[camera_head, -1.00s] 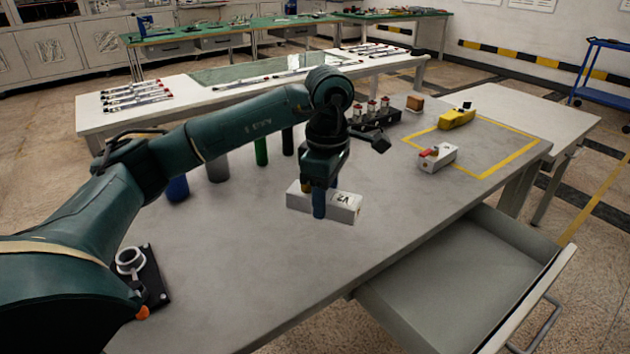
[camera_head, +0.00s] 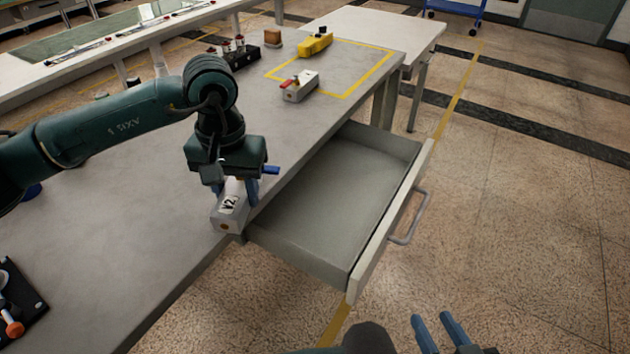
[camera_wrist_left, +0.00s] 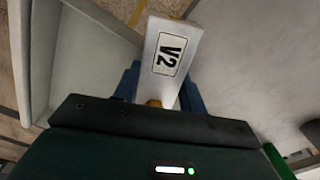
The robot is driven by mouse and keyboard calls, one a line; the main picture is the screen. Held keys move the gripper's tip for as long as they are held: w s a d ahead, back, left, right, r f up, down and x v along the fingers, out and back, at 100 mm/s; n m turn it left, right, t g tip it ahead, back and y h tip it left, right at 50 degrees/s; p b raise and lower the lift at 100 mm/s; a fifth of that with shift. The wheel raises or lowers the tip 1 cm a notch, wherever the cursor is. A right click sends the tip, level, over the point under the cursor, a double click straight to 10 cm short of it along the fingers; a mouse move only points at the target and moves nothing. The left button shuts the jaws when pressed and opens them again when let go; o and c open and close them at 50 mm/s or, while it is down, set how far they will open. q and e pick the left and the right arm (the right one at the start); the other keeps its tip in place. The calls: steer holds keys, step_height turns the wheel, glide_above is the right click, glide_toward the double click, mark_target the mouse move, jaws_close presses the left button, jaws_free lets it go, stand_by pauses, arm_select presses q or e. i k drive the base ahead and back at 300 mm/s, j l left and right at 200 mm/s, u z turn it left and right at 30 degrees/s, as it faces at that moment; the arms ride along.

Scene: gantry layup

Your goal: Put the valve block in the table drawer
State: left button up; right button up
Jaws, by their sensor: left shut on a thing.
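The valve block (camera_head: 229,212) is a pale grey block with a "V2" label. My left gripper (camera_head: 243,188) is shut on it, with blue fingers on its sides. The block is tilted in the head view and appears at the table's front edge, beside the drawer's near left corner. It also shows in the left wrist view (camera_wrist_left: 168,58) between the fingers. The table drawer (camera_head: 392,226) is pulled open, and its visible interior is empty. My right gripper (camera_head: 440,332) shows at the bottom edge, fingers apart and empty, over the floor.
The grey table (camera_head: 120,215) has clear room left of the drawer. A block with a red handle (camera_head: 300,88) and a yellow item (camera_head: 315,45) lie by the yellow-taped area. A black rack (camera_head: 242,58) and a brown block (camera_head: 273,38) stand behind.

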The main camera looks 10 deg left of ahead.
mark_target(337, 196)
steer(key=i+l, duration=0.1)
steer(key=l, duration=0.25)
steer(key=i+l, duration=0.1)
steer(key=l, duration=0.25)
steer(key=i+l, duration=0.1)
steer(key=l, duration=0.2)
steer(key=i+l, duration=0.1)
steer(key=l, duration=0.25)
